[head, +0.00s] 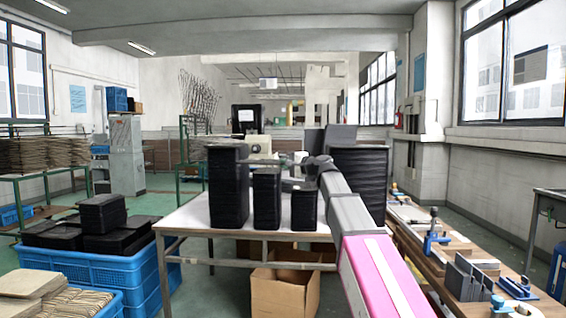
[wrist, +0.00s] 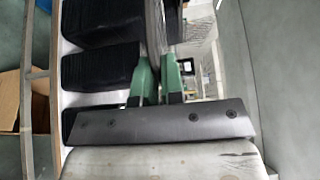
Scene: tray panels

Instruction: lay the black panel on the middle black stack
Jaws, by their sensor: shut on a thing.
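Three black stacks stand in a row on the white table. The left stack (head: 228,190) is the tallest, the middle black stack (head: 267,202) is lower, and the right stack (head: 304,208) is lower still. My gripper (wrist: 157,75) is shut on the black panel (wrist: 155,28), which shows nearly edge-on between its green fingers in the wrist view. In the head view my arm comes in from the lower right and the gripper is above the row, near the right stack. The panel is hard to make out there. Black stack sides show left of the fingers in the wrist view.
A large black stack (head: 360,172) stands at the table's right, partly behind my arm. The white table (head: 190,218) has bare room at its left. A cardboard box (head: 284,290) is below. A blue crate (head: 115,268) with black items stands left, and a workbench (head: 450,250) right.

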